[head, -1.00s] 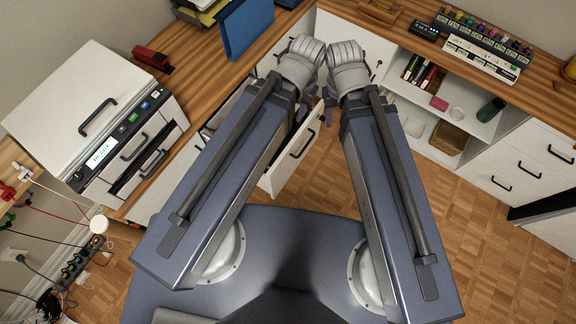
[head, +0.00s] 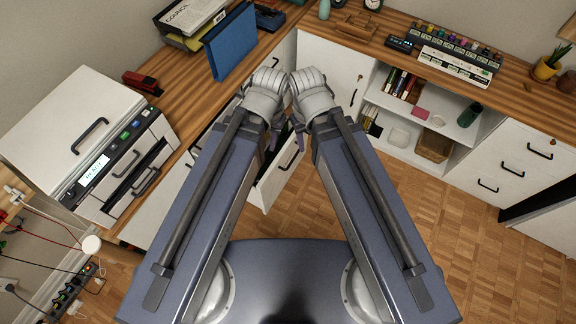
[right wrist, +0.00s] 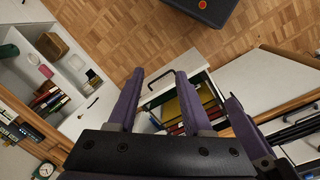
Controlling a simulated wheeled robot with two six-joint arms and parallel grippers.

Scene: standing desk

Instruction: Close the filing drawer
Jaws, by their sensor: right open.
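The filing drawer (head: 282,178) is pulled out of the left-hand cabinet under the desk, its white front with a dark handle facing my body. In the right wrist view the open drawer (right wrist: 212,84) shows files inside, with its dark handle (right wrist: 160,78) at the front edge. My right gripper (head: 298,138) is above the drawer in the head view; in its wrist view its two purple fingers (right wrist: 159,72) are spread, with nothing between them. My left gripper (head: 270,138) is beside it, mostly hidden by its own wrist; a purple finger shows at right in the wrist view.
A printer (head: 75,125) and a blue folder (head: 231,44) stand on the left desk wing. An open shelf (head: 420,118) with books and a basket (head: 434,147) lies under the right wing. Bare parquet floor (head: 400,220) is clear to the right.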

